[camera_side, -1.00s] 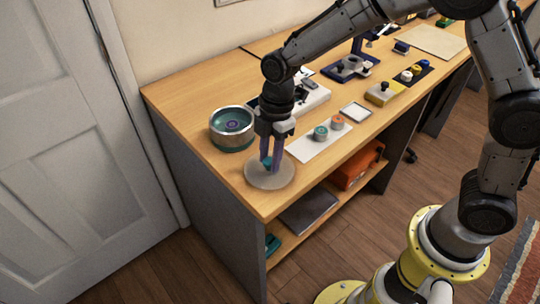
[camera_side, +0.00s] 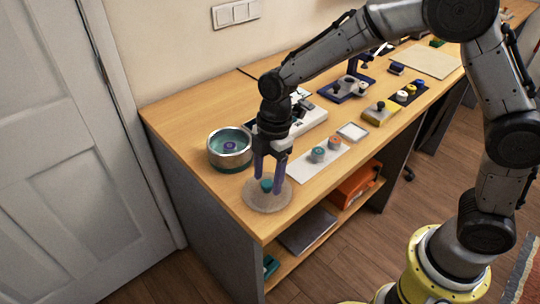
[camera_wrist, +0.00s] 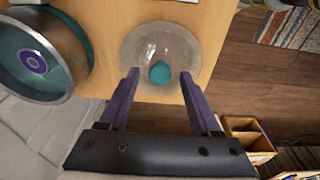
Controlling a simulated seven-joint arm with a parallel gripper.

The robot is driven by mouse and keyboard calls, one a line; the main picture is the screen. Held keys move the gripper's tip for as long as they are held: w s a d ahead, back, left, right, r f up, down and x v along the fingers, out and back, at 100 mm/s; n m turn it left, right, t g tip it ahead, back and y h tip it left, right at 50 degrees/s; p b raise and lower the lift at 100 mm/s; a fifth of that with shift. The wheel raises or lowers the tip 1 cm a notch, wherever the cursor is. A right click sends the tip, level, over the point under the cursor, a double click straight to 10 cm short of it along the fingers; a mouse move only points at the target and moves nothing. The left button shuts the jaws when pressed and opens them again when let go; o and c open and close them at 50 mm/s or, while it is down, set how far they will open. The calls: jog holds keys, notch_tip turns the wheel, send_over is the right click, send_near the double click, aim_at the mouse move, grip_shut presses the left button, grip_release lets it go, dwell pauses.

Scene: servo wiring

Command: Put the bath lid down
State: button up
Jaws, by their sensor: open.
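The bath lid (camera_side: 262,199) is a round, see-through disc with a teal knob (camera_side: 266,185). It lies flat on the table near the front left corner. In the wrist view the lid (camera_wrist: 139,47) and its knob (camera_wrist: 160,72) show just beyond my fingertips. My gripper (camera_side: 268,183) is open above the lid, its purple fingers either side of the knob and apart from it. It also shows open and empty in the wrist view (camera_wrist: 160,75). The bath (camera_side: 230,149), a metal-rimmed round pot with teal inside, stands uncovered behind the lid, with a purple ring piece in it.
A white mat (camera_side: 309,161) with a teal and an orange round piece lies right of the lid. A white device (camera_side: 300,122) stands behind my gripper. The table edge is close in front of the lid.

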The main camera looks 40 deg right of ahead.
notch_tip(320, 180, up, 10)
jog(key=d, duration=0.1)
jog(key=s+d+r+m+t, duration=0.1)
jog(key=s+d+r+m, duration=0.3)
jog(key=s+d+r, duration=0.15)
jog(key=s+d+m+t, duration=0.2)
jog(key=s+d+m, duration=0.2)
jog(key=s+m, duration=0.3)
jog(key=s+d+m+t+h, duration=0.1)
jog(key=s+d+m+t, duration=0.1)
jog(key=s+d+m, duration=0.3)
jog(key=s+m, duration=0.2)
jog(key=s, duration=0.2)
jog(key=shift+s+f+t, duration=0.25)
jog(key=shift+s+t, duration=0.05)
